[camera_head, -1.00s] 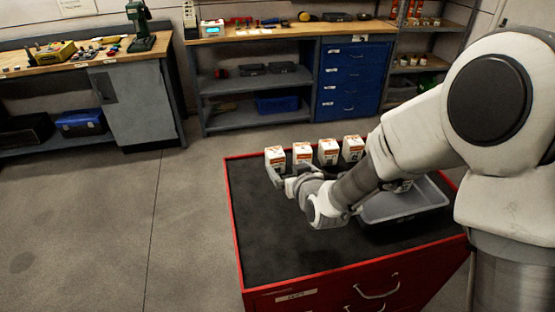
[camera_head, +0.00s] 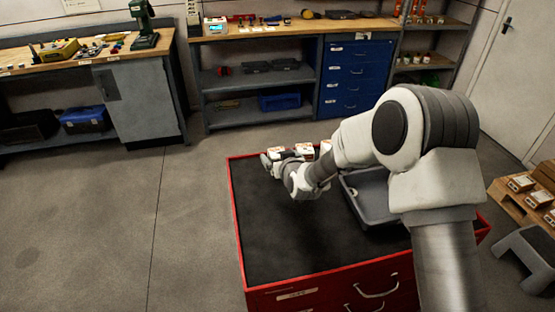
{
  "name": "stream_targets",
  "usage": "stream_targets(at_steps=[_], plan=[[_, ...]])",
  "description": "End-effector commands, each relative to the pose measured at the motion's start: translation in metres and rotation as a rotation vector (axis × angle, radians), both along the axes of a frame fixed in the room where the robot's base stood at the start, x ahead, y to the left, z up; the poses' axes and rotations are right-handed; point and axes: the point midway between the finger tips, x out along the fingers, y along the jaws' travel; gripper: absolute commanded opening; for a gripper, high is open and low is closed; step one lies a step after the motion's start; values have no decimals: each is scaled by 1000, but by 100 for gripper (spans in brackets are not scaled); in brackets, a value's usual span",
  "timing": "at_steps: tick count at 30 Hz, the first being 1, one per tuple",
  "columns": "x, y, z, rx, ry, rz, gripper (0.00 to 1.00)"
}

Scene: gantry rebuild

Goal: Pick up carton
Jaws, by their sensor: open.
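Small white and orange cartons stand in a row at the far edge of the red cabinet's black top (camera_head: 290,240). The left carton (camera_head: 274,151), a middle carton (camera_head: 304,149) and part of another carton (camera_head: 325,147) show; my arm covers the rest of the row. My gripper (camera_head: 268,160) is open at the left end of the row, close in front of the left carton. I cannot tell whether its fingers are around that carton or only beside it.
A grey tray (camera_head: 352,204) sits on the cabinet top, partly behind my arm. At the right, a wooden surface (camera_head: 508,207) bears more cartons, with a grey step stool (camera_head: 528,258) below. The front and left of the cabinet top are clear.

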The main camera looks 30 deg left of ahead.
Motion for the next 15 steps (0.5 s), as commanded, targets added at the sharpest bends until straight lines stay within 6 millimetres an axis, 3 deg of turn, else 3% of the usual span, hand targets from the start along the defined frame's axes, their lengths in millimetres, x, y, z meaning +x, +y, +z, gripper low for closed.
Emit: stream_targets(at_steps=[13, 15], plan=[[12, 11, -7, 0, 0, -1, 98], [12, 11, -7, 0, 0, -1, 88]])
